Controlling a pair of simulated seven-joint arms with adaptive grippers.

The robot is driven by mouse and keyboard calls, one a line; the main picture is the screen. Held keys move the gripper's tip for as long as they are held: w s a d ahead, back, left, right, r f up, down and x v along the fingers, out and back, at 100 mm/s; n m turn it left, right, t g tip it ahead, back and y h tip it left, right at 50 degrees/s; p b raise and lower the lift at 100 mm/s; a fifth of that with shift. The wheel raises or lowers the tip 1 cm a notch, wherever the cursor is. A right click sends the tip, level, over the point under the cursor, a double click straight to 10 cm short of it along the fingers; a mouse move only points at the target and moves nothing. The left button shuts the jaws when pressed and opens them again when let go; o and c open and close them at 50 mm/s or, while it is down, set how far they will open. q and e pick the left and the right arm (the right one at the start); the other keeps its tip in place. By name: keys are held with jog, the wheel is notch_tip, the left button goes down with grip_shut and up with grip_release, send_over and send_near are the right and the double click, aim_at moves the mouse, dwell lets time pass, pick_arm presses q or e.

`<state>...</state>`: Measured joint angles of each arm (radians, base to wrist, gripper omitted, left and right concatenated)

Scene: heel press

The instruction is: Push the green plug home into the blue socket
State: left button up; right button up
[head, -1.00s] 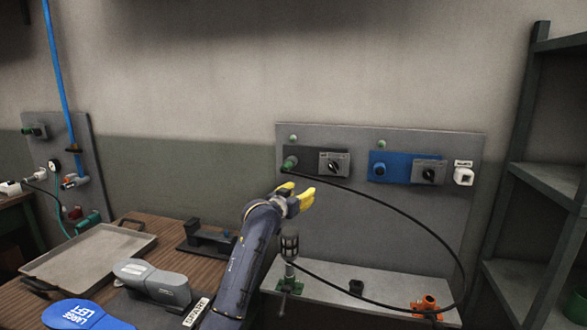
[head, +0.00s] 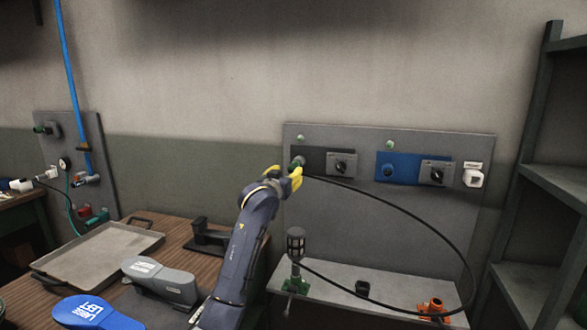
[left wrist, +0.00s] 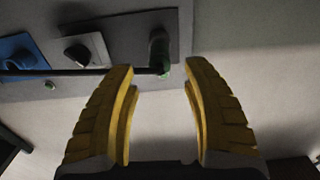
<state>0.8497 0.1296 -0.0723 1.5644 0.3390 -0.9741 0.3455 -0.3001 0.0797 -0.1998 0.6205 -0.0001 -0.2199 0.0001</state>
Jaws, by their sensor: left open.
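The green plug (head: 299,161) sits at the dark plate at the left of the grey wall panel, with a black cable running from it. My left gripper (head: 286,174) is open, its yellow fingers just in front of and below the plug. In the left wrist view the plug (left wrist: 160,52) shows ahead, between the two open fingertips (left wrist: 160,68); I see no grip on it. The blue socket (head: 387,170) is on a blue plate farther right on the panel. Part of the blue plate (left wrist: 17,48) shows at the left wrist view's left edge. My right gripper is not in view.
The black cable (head: 440,222) loops right and down to a shelf (head: 395,295). A grey-headed part (head: 296,243) on a green base and an orange fitting (head: 433,306) stand there. Black rotary switches (head: 341,166) sit beside the sockets. A metal tray (head: 95,255) lies on the bench at left.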

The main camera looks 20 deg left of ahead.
aim_at(295, 166)
pick_arm(q)
jog(key=shift+w+d, duration=0.1)
jog(key=shift+w, duration=4.35)
jog(key=shift+c, duration=0.4)
grip_shut()
jog(key=shift+s, duration=0.15)
jog(key=shift+s, duration=2.85)
jog(key=shift+s, duration=0.1)
